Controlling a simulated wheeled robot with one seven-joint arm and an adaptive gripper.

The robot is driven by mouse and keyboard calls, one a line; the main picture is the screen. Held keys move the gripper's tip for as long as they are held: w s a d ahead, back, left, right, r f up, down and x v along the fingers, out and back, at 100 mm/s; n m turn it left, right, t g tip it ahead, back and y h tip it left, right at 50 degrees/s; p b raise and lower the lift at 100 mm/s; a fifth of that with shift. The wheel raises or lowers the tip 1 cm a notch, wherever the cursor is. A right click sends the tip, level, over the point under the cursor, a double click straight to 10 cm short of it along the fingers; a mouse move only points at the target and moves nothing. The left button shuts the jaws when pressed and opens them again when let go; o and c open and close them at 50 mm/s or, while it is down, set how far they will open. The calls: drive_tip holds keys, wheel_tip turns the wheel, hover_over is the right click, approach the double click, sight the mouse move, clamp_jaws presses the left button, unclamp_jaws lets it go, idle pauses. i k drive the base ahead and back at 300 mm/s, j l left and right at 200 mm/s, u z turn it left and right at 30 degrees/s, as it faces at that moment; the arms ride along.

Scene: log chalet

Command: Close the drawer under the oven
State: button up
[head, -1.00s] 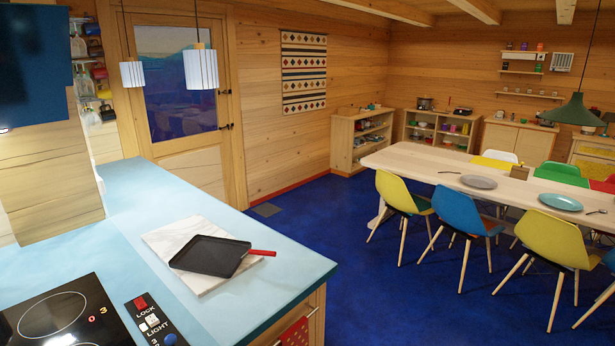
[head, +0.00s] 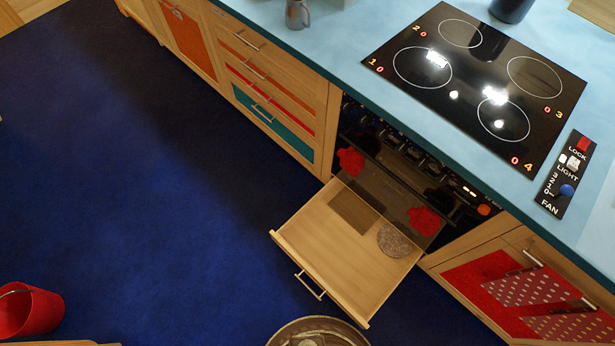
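The drawer (head: 335,246) under the oven (head: 424,168) is pulled far out in the head view, over the blue floor. It is pale wood with a metal bar handle (head: 309,286) on its front. A brown rectangular patch (head: 345,203) and a round grey speckled item (head: 397,242) show in the drawer area. A dark see-through panel at the oven front overlaps the rear of the drawer in this view; I cannot tell its exact position. My gripper is not in view.
Red shapes (head: 350,161) show at the oven front. A red-fronted cabinet (head: 510,284) is right of the drawer, closed drawers (head: 270,97) left. A round object (head: 318,334) shows at the bottom edge. A red bucket (head: 29,311) stands lower left. Floor left of the drawer is clear.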

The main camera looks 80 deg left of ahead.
sight(351, 268)
drive_tip(key=u, duration=0.4)
drive_tip(key=k+u, duration=0.1)
drive_tip(key=u, duration=0.35)
drive_tip(key=l+u, duration=0.1)
drive_tip(key=u, duration=0.75)
drive_tip(key=k+u, duration=0.1)
drive_tip(key=u, duration=0.3)
drive_tip(key=k+j+u, duration=0.25)
drive_tip(key=k+j, duration=0.2)
drive_tip(key=j+z, duration=0.1)
drive_tip(key=z, duration=0.35)
drive_tip(key=j+z, duration=0.35)
drive_tip(key=j, duration=0.45)
drive_tip(key=j+z, duration=0.35)
drive_tip(key=j, duration=1.5)
